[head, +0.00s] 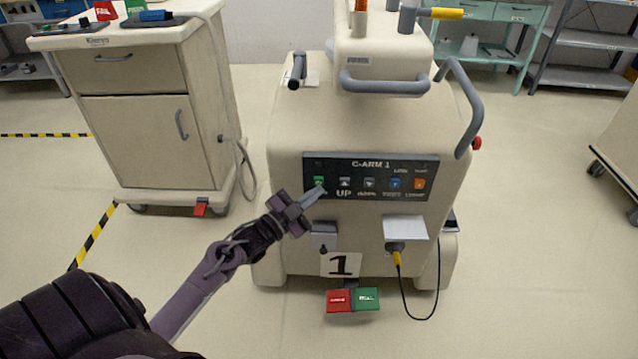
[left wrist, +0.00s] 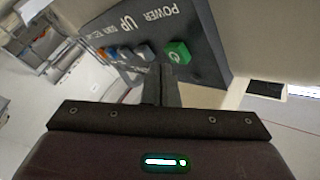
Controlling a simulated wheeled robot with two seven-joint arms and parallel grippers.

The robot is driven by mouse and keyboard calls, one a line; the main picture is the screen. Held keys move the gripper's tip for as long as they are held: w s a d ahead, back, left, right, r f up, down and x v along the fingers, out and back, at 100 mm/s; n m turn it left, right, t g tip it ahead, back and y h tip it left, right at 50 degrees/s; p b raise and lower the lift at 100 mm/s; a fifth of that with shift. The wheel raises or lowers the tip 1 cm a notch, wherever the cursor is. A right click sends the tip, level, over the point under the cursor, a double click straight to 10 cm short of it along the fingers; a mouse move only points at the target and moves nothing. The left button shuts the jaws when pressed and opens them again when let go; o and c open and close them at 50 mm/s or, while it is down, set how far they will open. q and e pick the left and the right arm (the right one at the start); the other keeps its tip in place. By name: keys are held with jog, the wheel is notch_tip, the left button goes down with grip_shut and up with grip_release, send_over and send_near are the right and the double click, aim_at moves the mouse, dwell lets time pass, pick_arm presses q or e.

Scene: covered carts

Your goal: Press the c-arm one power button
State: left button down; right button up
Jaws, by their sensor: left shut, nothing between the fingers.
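The beige C-ARM 1 machine (head: 300,135) stands in the middle of the head view with a black control panel (head: 370,163) on its front. The green power button (head: 319,182) is at the panel's left end. It also shows in the left wrist view as a green button (left wrist: 178,52) by the word POWER. My left gripper (head: 316,193) is shut and empty, its fingertips at the lower edge of the green button. In the left wrist view the fingers (left wrist: 162,80) end close beside the button; I cannot tell whether they touch it. My right gripper is not in view.
An UP button (head: 345,183) and several other buttons sit right of the green one. Red (head: 339,300) and green (head: 365,298) pedals lie at the machine's foot. A beige cabinet cart (head: 140,145) stands left. Grey handles (head: 385,86) stick out above the panel.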

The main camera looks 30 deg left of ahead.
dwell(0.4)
pick_arm(q)
jog(key=shift+w+a, duration=0.25)
jog(key=shift+w, duration=0.1)
jog(key=shift+w+a, duration=0.1)
jog(key=shift+w, duration=0.1)
dwell(0.5)
jog(key=shift+s+r, duration=0.1)
jog(key=shift+s+d+p, duration=0.35)
jog(key=shift+s+p, duration=0.05)
jog(key=shift+s, duration=0.1)
